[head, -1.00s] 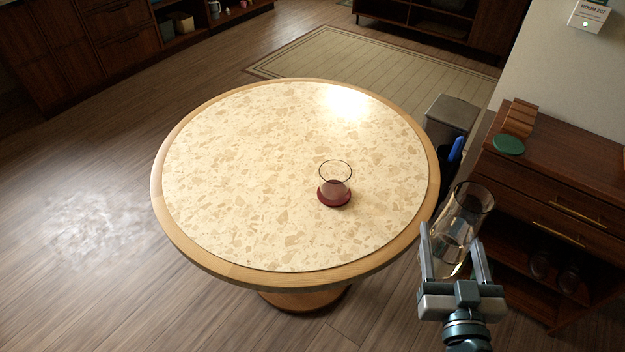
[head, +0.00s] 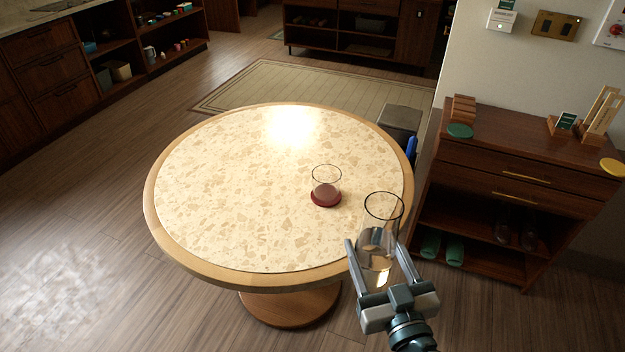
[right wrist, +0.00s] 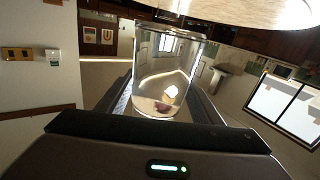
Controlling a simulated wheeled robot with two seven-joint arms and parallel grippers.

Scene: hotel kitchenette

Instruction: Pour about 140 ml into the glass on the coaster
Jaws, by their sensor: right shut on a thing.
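A clear drinking glass (head: 327,178) stands upright on a dark red coaster (head: 326,199) on the right part of the round table (head: 230,200). No liquid can be made out in it. My right gripper (head: 376,268) is shut on a clear glass carafe (head: 383,222). The carafe is nearly upright, in front and to the right of the glass, apart from it, by the table's right front edge. Clear liquid seems to show low in the carafe. The carafe also fills the middle of the right wrist view (right wrist: 165,70). My left gripper is not in view.
A dark wooden cabinet (head: 520,160) stands at the right, with a green coaster (head: 460,131), a yellow coaster (head: 613,167) and wooden holders on top. A grey bin (head: 400,118) is behind the table. The table's left and middle are clear.

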